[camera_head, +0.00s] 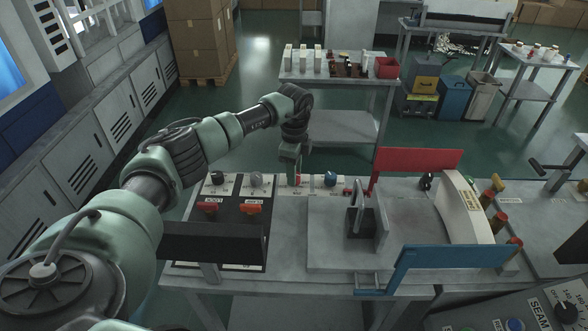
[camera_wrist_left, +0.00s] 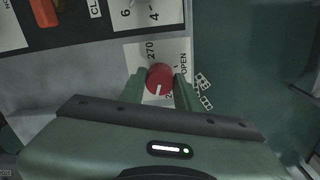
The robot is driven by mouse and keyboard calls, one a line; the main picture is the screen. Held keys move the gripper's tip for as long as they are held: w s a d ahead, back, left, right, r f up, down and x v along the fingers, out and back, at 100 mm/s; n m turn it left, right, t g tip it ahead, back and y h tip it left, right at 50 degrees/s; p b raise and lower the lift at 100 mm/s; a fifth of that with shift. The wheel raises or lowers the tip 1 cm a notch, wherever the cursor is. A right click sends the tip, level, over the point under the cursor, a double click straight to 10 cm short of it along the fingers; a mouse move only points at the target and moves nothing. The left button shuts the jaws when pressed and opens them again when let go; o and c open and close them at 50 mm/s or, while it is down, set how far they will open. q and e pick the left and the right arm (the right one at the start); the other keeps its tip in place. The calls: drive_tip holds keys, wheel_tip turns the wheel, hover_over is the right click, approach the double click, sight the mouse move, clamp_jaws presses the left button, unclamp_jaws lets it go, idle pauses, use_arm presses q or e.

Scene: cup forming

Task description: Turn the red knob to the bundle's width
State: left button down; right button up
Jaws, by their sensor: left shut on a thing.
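The red knob (camera_head: 298,181) sits on the white dial strip at the back of the grey machine table in the head view. In the left wrist view the red knob (camera_wrist_left: 159,77) has a white pointer line facing down the picture, with "270" and "OPEN" printed around it. My left gripper (camera_head: 293,168) reaches down over the knob. In the left wrist view its two fingers (camera_wrist_left: 159,88) stand on either side of the knob, shut on it. I cannot pick out the bundle for certain. My right gripper is in neither view.
A blue knob (camera_head: 330,179), a grey knob (camera_head: 256,179) and a black knob (camera_head: 217,177) share the strip. Red and orange switches are on the black panel in front. A red guard (camera_head: 415,160) and a blue guard (camera_head: 455,256) flank the fixture at right.

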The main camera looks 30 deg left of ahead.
use_arm(q)
drive_tip(key=n+p, duration=0.2)
drive_tip(key=n, duration=0.2)
drive_tip(key=shift+r, duration=0.1)
drive_tip(key=shift+n+p, duration=0.5)
drive_tip(key=shift+n, duration=0.9)
drive_tip(key=c, duration=1)
unclamp_jaws()
wheel_tip(320, 180, up, 7)
drive_tip(key=b, duration=0.2)
drive_tip(key=shift+b, duration=0.3)
drive_tip(key=shift+r, duration=0.3)
